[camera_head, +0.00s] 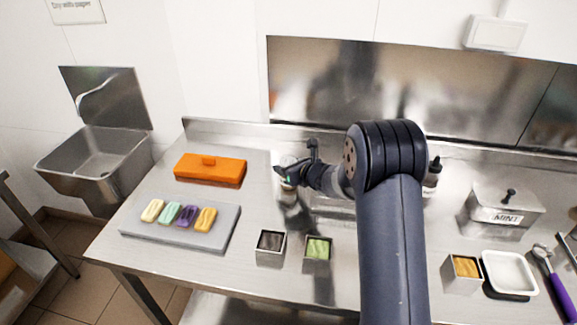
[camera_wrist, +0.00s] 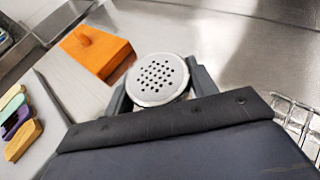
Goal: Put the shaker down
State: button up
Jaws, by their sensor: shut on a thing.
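The shaker is a small container with a round, pale metal lid full of dark holes (camera_wrist: 158,76), seen from above in the wrist view. My gripper (camera_head: 287,173) is shut on it, with one grey finger on each side of the lid. In the head view the shaker (camera_head: 288,186) is small and partly hidden by my gripper. It looks upright, over the middle of the steel counter (camera_head: 225,222). I cannot tell whether its base touches the counter.
An orange lidded box (camera_head: 210,170) and a grey board (camera_head: 222,228) with several coloured bars stand left. Two small square tubs (camera_head: 270,258) (camera_head: 318,262) stand in front. A dark-topped bottle (camera_head: 432,178) and a MINT bin (camera_head: 500,225) are right. Bare counter surrounds the shaker.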

jog(key=shift+f, duration=0.15)
jog(key=o, duration=1)
jog(key=shift+r+p, duration=0.3)
jog(key=shift+r, duration=0.05)
jog(key=b+v, duration=0.3)
jog(key=v, duration=0.9)
jog(key=shift+f, duration=0.2)
